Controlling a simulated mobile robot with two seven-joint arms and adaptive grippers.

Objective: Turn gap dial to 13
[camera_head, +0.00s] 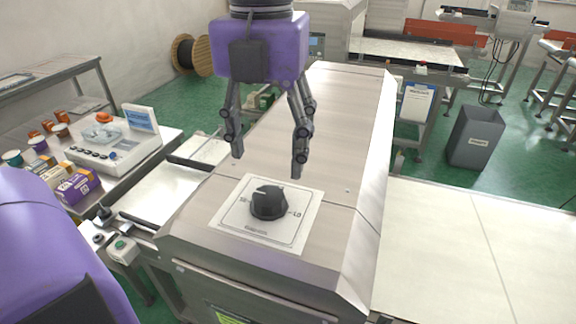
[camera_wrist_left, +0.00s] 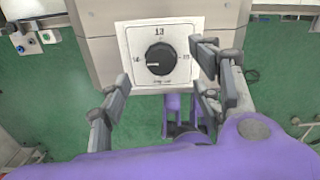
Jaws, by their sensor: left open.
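The gap dial is a round black knob (camera_head: 269,203) on a white square plate (camera_head: 226,219), set on top of the metal detector's steel housing (camera_head: 330,135). In the left wrist view the knob (camera_wrist_left: 160,59) has a white mark pointing left, near the left-hand number. The number 13 stands at the top of the plate (camera_wrist_left: 127,31), with other numbers at left and right. My left gripper (camera_head: 268,164) is open and empty, fingers pointing down. It appears above and behind the knob, apart from it. In the wrist view its fingers (camera_wrist_left: 165,88) spread on both sides. My right gripper is out of view.
A side table at left holds a white device with a screen (camera_head: 140,119) and small boxes (camera_head: 78,184). A pale conveyor belt (camera_head: 470,240) extends right. A grey bin (camera_head: 475,137) stands on the green floor. The air around the knob is clear.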

